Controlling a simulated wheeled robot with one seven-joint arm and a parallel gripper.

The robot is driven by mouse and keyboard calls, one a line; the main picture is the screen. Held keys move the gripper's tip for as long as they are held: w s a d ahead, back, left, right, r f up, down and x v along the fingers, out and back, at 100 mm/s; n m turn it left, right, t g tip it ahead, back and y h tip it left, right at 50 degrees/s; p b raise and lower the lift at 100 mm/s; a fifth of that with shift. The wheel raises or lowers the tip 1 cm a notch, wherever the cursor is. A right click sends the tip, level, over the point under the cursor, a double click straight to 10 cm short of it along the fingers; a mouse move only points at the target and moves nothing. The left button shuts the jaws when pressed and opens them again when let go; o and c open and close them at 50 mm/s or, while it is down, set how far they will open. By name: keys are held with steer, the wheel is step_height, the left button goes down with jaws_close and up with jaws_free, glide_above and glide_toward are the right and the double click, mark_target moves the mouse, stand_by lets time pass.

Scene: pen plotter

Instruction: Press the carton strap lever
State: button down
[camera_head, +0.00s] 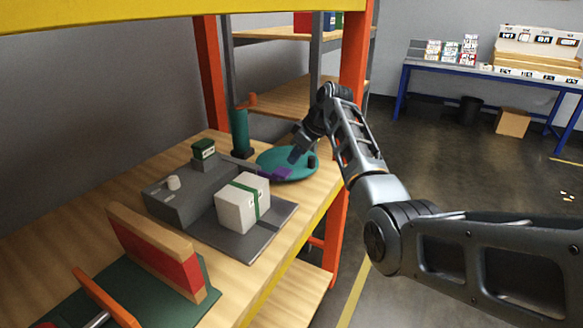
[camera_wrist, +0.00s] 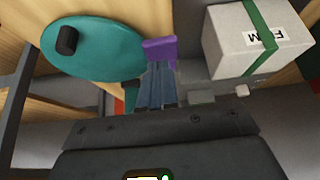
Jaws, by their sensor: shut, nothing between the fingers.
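A grey strapping machine (camera_head: 165,205) stands on the wooden bench. A white carton (camera_head: 234,212) with a green strap (camera_head: 262,206) sits on its flat base; the carton also shows at upper right in the wrist view (camera_wrist: 225,42). A purple lever end (camera_head: 283,174) sticks out behind the carton, towards the teal disc. It shows in the wrist view (camera_wrist: 160,49), just beyond my fingertips. My gripper (camera_head: 294,158) is shut and empty, pointing down above the disc's edge, close to the purple end. I cannot tell whether they touch. In the wrist view, the fingers (camera_wrist: 156,68) partly cover it.
A teal disc (camera_head: 270,164) with a dark knob (camera_head: 312,161) lies beside the lever. A teal post (camera_head: 240,132) stands behind. A red and wooden block (camera_head: 160,255) stands on a green mat at the front. Orange rack posts (camera_head: 353,55) stand near my arm.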

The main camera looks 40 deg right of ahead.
steer(key=v, duration=0.5)
steer(key=shift+w, duration=0.1)
stand_by(0.7)
